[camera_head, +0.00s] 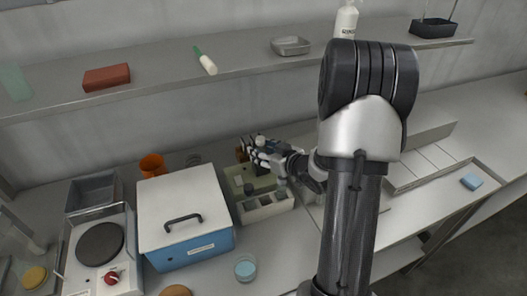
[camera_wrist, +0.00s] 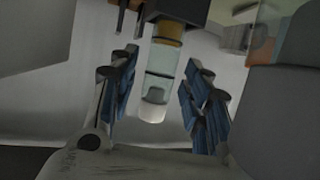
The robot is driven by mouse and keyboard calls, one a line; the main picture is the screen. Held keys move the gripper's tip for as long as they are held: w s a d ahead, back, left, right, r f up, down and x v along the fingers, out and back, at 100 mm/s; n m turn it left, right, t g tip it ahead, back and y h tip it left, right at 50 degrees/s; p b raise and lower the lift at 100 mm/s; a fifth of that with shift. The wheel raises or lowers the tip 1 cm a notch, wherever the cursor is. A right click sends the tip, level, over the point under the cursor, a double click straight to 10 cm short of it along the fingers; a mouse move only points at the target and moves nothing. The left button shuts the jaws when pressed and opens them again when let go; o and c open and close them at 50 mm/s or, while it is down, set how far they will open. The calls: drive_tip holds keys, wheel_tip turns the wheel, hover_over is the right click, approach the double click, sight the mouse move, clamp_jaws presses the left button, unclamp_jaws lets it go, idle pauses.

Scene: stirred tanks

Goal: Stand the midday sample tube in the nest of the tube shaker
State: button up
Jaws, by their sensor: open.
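My gripper (camera_head: 262,150) is at the back of the counter, over a green-topped device (camera_head: 260,184) that may be the tube shaker. In the wrist view, my gripper (camera_wrist: 158,100) has its blue-padded fingers apart on either side of a clear tube (camera_wrist: 160,62) with a white end. I cannot tell whether the fingers touch it. The tube's other end has an orange band and meets a dark block (camera_wrist: 175,12); how deep it sits is hidden. I see no label to tell if this is the midday sample tube. In the head view, the fingers mostly cover this spot.
A pale box with a blue front (camera_head: 190,248) stands left of the device, and a white compartment tray (camera_head: 266,208) in front. An orange cup (camera_head: 152,165) stands behind the box. A glass dish (camera_head: 245,268) is near the front. A shelf (camera_head: 240,72) runs above.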

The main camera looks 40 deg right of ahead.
drive_tip(key=shift+r, duration=0.3)
drive_tip(key=p+v, duration=0.3)
drive_tip(key=v, duration=0.9)
